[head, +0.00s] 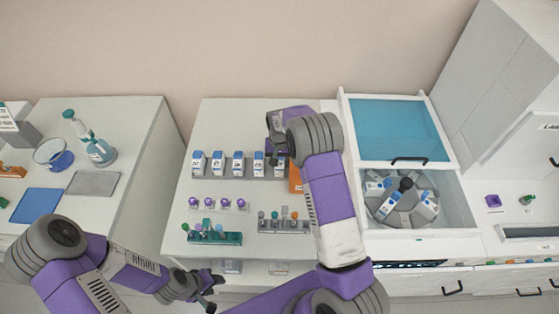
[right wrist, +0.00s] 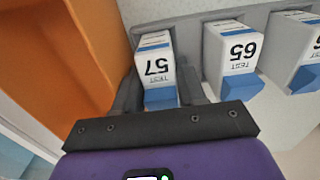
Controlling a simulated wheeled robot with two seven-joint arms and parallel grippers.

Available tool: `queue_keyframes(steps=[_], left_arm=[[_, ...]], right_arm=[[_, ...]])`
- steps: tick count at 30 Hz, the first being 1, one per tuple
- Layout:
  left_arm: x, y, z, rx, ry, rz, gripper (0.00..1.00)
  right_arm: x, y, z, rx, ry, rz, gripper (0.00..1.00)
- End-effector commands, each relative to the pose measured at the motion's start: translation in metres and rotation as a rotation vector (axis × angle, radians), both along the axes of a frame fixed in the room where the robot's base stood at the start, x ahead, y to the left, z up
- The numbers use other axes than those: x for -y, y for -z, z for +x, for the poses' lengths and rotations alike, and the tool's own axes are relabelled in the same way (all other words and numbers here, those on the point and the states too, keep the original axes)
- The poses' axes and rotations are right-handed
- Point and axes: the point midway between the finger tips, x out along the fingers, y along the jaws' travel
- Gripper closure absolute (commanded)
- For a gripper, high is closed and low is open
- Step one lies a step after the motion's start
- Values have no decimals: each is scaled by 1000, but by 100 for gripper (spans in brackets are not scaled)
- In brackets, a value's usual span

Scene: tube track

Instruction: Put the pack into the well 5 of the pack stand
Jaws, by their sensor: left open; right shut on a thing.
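The grey pack stand (head: 228,174) stands at the back of the middle table, with a row of white packs with blue ends in it. My right gripper (right wrist: 160,85) is shut on the pack marked 57 (right wrist: 156,66), at the end of the stand beside an orange box. The pack is upright and appears to be in the end well; its bottom is hidden. In the head view my right arm mostly covers this gripper (head: 277,150). The pack marked 65 (right wrist: 234,48) stands in the neighbouring well. My left gripper (head: 206,290) is open and empty at the table's front edge.
The orange box (head: 295,180) stands close beside the held pack. Purple-capped tubes (head: 225,204) and two tube racks (head: 214,238) (head: 285,226) are in front of the stand. A round carousel (head: 400,207) with packs lies right, below a blue lid (head: 400,130).

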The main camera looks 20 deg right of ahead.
Motion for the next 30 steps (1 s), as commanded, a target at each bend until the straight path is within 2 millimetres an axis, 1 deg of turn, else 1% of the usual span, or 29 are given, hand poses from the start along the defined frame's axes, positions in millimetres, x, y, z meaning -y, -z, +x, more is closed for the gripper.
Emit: queue_keyframes(steps=[4,5,9,10,25,28,30], left_arm=[[0,0,0,0,0,0,57],[0,0,0,0,0,0,57],[0,0,0,0,0,0,57],[0,0,0,0,0,0,57],[0,0,0,0,0,0,57],[0,0,0,0,0,0,57],[0,1,0,0,0,0,57]], right_arm=[[0,0,0,0,0,0,99],[0,0,0,0,0,0,55],[1,0,0,-1,1,0,34],[1,0,-1,-2,1,-1,30],[7,1,-3,-7,5,-8,30],[6,-5,-2,-6,4,-7,30],[6,-15,-1,-3,4,-8,30]])
